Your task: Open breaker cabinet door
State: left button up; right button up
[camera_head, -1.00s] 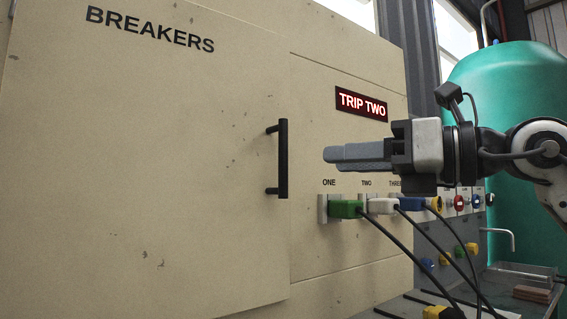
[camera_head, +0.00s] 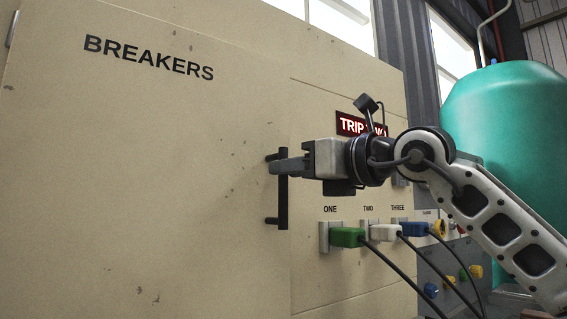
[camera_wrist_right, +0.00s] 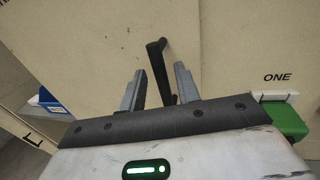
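The beige breaker cabinet door (camera_head: 150,180) is marked BREAKERS and looks shut. Its black vertical bar handle (camera_head: 283,205) stands near the door's right edge. My right gripper (camera_head: 275,168) is at the upper part of the handle and hides some of it. In the right wrist view the two grey fingers (camera_wrist_right: 158,88) are apart, with the black handle (camera_wrist_right: 158,62) running between them. I see a gap between the fingers and the bar, so the gripper is open around it. My left gripper is not in view.
Green (camera_head: 347,237), white (camera_head: 385,233) and blue (camera_head: 414,229) plugs with black cables sit below and right of the handle. A red-lit TRIP TWO sign (camera_head: 352,125) is partly hidden behind my right arm. A teal tank (camera_head: 520,130) stands at the right.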

jog(key=shift+x, duration=1.15)
grip_shut()
